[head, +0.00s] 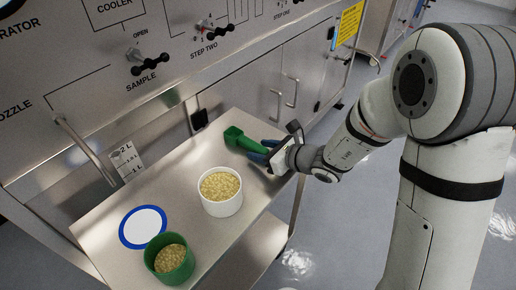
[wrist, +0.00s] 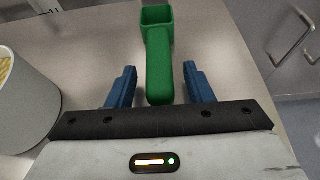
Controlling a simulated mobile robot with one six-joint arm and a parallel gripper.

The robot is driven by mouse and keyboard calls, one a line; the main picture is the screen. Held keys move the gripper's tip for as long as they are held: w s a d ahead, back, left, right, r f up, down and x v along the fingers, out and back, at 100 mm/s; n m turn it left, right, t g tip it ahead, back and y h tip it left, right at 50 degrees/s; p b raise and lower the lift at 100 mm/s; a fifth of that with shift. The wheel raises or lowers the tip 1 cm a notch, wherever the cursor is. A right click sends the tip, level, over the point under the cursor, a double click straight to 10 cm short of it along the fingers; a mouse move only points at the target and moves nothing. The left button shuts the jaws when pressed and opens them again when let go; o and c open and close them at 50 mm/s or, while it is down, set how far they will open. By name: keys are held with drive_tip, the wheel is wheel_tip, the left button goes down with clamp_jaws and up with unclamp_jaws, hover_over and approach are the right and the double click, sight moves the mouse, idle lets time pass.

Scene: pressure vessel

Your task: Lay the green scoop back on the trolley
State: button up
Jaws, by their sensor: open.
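The green scoop (head: 240,139) lies on the steel top of the trolley (head: 178,186), near its far right end. In the wrist view the scoop (wrist: 158,58) has its square cup at the far end and its handle pointing towards me. My gripper (head: 262,152) is low over the trolley at the handle end. In the wrist view its blue fingers (wrist: 160,82) are spread, one on each side of the handle, with a visible gap on both sides. The scoop appears to rest on the trolley top.
A white tub of yellowish granules (head: 221,191) stands left of my gripper and also shows in the wrist view (wrist: 22,105). A green cup of granules (head: 170,258) and a blue-rimmed white disc (head: 143,227) are nearer the front left. The steel cabinet (head: 160,100) rises behind the trolley.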

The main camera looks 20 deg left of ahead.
drive_tip(key=v, duration=1)
drive_tip(key=shift+s+d+p, duration=0.15)
drive_tip(key=shift+d+p, duration=0.05)
drive_tip(key=shift+p, duration=0.2)
drive_tip(key=shift+r, duration=0.1)
drive_tip(key=shift+s+d+r+n, duration=0.1)
drive_tip(key=shift+s+r+n, duration=0.1)
drive_tip(key=shift+s+n, duration=0.15)
drive_tip(key=s+d+r+n+h, duration=0.1)
drive_tip(key=s+d+n+h, duration=0.2)
drive_tip(key=d+n, duration=0.3)
drive_tip(key=s+d+r+n+g+h, duration=0.1)
drive_tip(key=d+n+h, duration=0.4)
drive_tip(key=d, duration=0.6)
drive_tip(key=s+d+r+n+h, duration=0.3)
drive_tip(key=s+d+n, duration=0.3)
drive_tip(key=d+n, duration=0.3)
drive_tip(key=shift+g+h, duration=0.3)
drive_tip(key=shift+h, duration=0.5)
drive_tip(key=shift+s+r+n, duration=0.1)
drive_tip(key=shift+r+n, duration=0.05)
drive_tip(key=shift+n, duration=0.1)
